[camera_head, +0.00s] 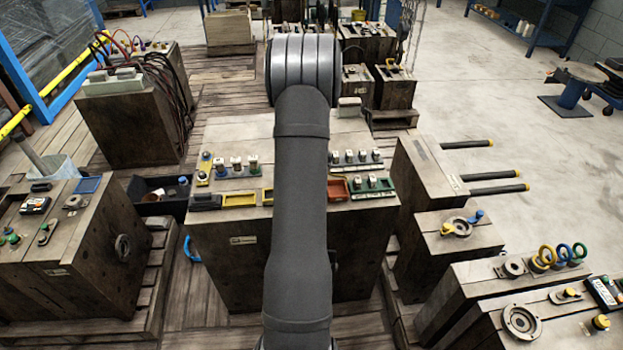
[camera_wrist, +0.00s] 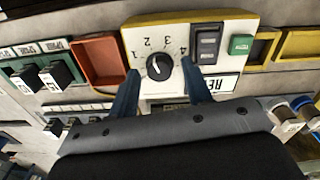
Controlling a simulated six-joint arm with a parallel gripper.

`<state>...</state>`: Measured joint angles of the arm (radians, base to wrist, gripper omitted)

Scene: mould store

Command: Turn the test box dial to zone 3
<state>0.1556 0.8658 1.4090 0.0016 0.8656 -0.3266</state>
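In the wrist view the test box (camera_wrist: 210,25) has a white face with a yellow edge. Its round black dial (camera_wrist: 159,67) has the numbers 1, 2, 3 and 4 around its far side. I cannot tell how far the tips are above the face. In the head view my arm hides the test box and gripper.
A black rocker switch (camera_wrist: 207,44) and a green button (camera_wrist: 241,44) sit right of the dial. An orange tray (camera_wrist: 98,60) lies to the left, beside a green strip of switches (camera_wrist: 42,77). In the head view, wooden blocks with several fittings stand on both sides of the bench (camera_head: 225,225).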

